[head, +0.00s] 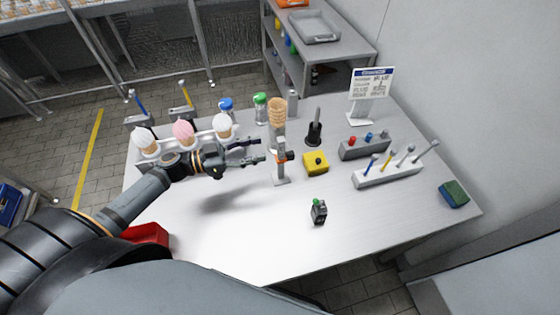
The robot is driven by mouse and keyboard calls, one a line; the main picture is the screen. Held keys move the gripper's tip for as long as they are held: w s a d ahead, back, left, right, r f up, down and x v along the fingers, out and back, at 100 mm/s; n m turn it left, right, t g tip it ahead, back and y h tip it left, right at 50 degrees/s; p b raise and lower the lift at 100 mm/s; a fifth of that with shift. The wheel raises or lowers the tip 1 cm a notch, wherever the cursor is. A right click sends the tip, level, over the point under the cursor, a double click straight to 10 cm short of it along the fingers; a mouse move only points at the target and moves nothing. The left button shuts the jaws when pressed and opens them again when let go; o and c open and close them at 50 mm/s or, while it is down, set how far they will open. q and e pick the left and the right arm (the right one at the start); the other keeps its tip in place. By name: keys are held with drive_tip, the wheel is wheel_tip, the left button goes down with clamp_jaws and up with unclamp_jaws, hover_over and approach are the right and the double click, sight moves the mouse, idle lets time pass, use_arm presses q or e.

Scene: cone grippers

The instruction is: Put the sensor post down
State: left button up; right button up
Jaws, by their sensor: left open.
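The sensor post (281,172) is a thin grey upright with an orange and dark head on a small flat base. It stands upright on the white table (235,245), near the middle. My left gripper (260,150) is open just to the left of the post, with its fingers pointing right towards it. Nothing shows between the fingers, and a small gap seems to separate the fingertips from the post. My right gripper is not in view.
A rack (199,140) with scooped cones stands behind my left gripper. Stacked cones (277,112) rise just behind the post. A yellow button box (316,168) is close at its right. A small green-topped device (318,212) stands in front. The front table is mostly clear.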

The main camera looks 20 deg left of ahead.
sight(281, 144)
use_arm(q)
drive_tip(key=p+x, duration=0.1)
drive_tip(key=x, duration=0.1)
drive_tip(key=p+x, duration=0.1)
drive_tip(key=x, duration=0.2)
drive_tip(key=w+f+p+x, duration=0.1)
drive_tip(key=x, duration=0.2)
drive_tip(key=shift+a, duration=0.3)
drive_tip(key=shift+d+f, duration=0.1)
drive_tip(key=shift+s, duration=0.1)
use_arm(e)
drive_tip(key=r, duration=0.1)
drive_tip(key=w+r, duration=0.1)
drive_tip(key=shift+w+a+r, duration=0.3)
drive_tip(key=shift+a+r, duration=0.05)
use_arm(q)
clamp_jaws()
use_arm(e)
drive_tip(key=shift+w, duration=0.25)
